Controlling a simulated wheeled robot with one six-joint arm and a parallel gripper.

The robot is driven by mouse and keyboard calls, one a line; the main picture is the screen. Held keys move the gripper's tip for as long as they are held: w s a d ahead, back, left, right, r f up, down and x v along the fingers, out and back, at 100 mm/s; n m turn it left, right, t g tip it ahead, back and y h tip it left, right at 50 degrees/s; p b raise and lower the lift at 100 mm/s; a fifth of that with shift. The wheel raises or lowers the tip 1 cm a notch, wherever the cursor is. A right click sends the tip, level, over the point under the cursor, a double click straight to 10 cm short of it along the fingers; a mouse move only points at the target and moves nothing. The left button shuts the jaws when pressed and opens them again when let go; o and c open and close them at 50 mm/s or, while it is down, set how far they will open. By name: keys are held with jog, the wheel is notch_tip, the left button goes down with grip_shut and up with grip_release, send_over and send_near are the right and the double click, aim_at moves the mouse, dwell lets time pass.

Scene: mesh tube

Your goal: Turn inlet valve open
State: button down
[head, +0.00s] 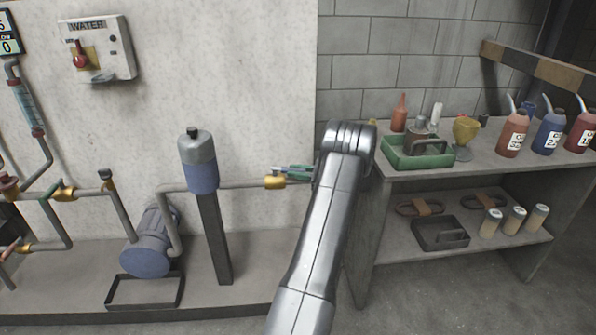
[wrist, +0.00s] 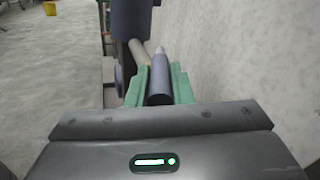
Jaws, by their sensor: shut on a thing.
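A brass-yellow valve body (head: 275,182) sits at the right end of the wall pipe in the head view. My gripper (head: 290,172), with green fingers, is right beside it, coming from the right. In the wrist view my gripper (wrist: 160,72) is shut on a dark cylindrical handle (wrist: 160,88), with a green finger on each side. The handle points towards my wrist. The brass body cannot be made out in the wrist view. I take this to be the inlet valve, but no label shows. My arm hides what lies right behind it.
A pump (head: 150,245) and a blue-grey canister on a post (head: 200,175) stand left of my gripper. A water switch box (head: 98,50) hangs on the wall. A shelf table (head: 490,165) with bottles and a green tray (head: 415,160) stands close on the right.

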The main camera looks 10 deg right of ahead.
dwell(0.4)
jog(key=c, duration=1.3)
grip_release()
jog(key=shift+r, duration=0.1)
notch_tip(320, 180, up, 10)
jog(key=p, duration=0.2)
jog(key=shift+p, duration=0.3)
